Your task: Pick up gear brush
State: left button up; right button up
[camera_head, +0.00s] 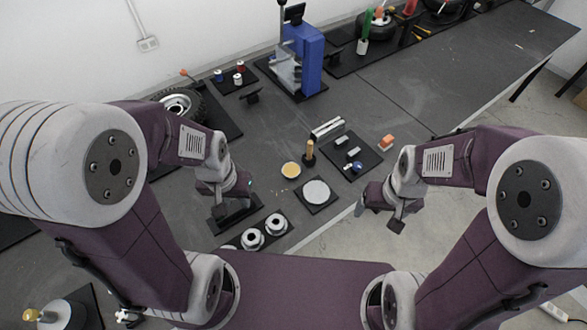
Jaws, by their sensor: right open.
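A small upright tool with a tan wooden handle and dark base (309,153) stands near the middle of the table; it looks like the gear brush, but its bristles cannot be made out. My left gripper (232,212) is low over the table, left of and nearer than this tool, apart from it. Its fingers are dark against the dark surface, so its opening is unclear. My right gripper (379,215) is open and empty, beyond the table's front edge, right of and nearer than the tool.
A yellow dish (291,170) and a round grey disc on a black plate (317,192) lie near the tool. A black tray (371,166) holds small parts, with an orange block (387,141) beside it. Metal rings (252,239) sit in front. A blue machine (306,58) stands behind.

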aim_at(309, 155)
jog(key=i+l+u, duration=0.1)
jog(key=l, duration=0.25)
jog(key=i+l, duration=0.35)
jog(key=i+l+u, duration=0.15)
jog(key=l, duration=0.3)
jog(key=i+l, duration=0.25)
jog(key=l, duration=0.15)
jog(key=j+u, duration=0.05)
